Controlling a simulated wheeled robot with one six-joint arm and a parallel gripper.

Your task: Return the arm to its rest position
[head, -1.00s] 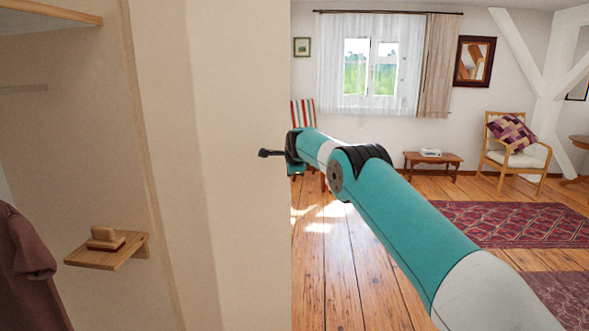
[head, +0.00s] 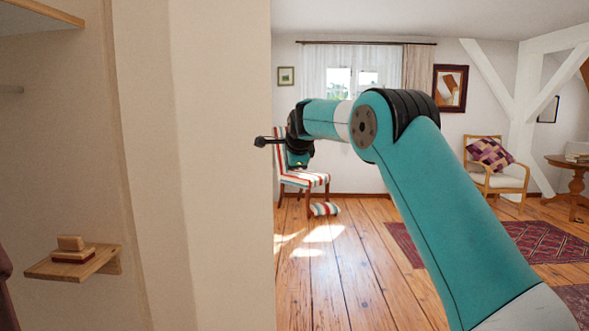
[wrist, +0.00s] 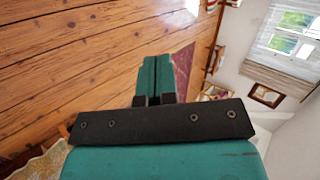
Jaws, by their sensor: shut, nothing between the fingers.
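My arm (head: 440,210) reaches up from the lower right in the head view, bent at a raised elbow joint. Its far end is near the pale panel's right edge, in front of a striped chair. My gripper (wrist: 156,62) shows in the wrist view as two teal fingers side by side, shut with nothing between them. In the head view the fingers cannot be made out at the dark wrist end. In the wrist view, plank floor and a rug lie beyond the fingers, and nothing touches them.
A tall pale panel (head: 215,180) stands close on the left. Beside it a small wooden shelf (head: 100,262) holds a brush-like block (head: 73,250). Behind are the striped chair (head: 320,180), a cushioned armchair (head: 494,170) and a red rug (head: 540,243). Open floor (head: 345,265) lies between.

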